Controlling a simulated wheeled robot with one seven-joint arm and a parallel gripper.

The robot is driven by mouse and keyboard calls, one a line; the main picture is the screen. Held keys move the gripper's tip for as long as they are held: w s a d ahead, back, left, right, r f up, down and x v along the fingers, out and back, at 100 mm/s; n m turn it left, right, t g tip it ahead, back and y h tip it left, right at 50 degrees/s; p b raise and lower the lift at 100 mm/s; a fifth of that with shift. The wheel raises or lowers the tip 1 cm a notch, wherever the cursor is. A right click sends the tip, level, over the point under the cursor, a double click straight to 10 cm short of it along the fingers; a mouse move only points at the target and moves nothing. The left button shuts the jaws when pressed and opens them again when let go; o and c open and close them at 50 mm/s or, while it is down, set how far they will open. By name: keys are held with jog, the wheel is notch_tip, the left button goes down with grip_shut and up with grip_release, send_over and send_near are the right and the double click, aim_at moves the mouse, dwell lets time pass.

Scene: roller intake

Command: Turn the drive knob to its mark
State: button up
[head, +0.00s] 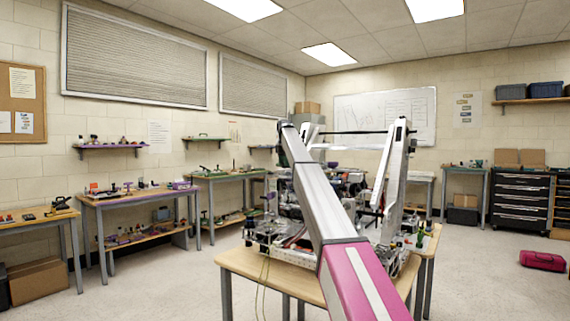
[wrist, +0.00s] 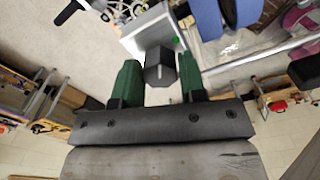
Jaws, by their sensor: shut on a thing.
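The drive knob (wrist: 160,72) is a dark, faceted knob with a pale line on its face, in the upper middle of the wrist view. My gripper (wrist: 157,66) has green fingers on either side of the knob and is shut on it. A small green dot (wrist: 175,40), which looks like the mark, shows on the pale panel just above and right of the knob. The pale line does not clearly point at the dot. In the head view my arm crosses in front of the machine (head: 265,232), and the gripper and knob cannot be made out there.
The machine stands on a wooden table (head: 240,262) in mid-room. Side benches (head: 135,197) line the left wall, and a dark drawer cabinet (head: 520,200) stands at the right. A pink bag (head: 542,260) lies on the floor at right. Open floor shows on both sides of the table.

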dwell(0.3)
jog(key=shift+m, duration=2.1)
jog(key=shift+m, duration=2)
jog(key=m, duration=0.4)
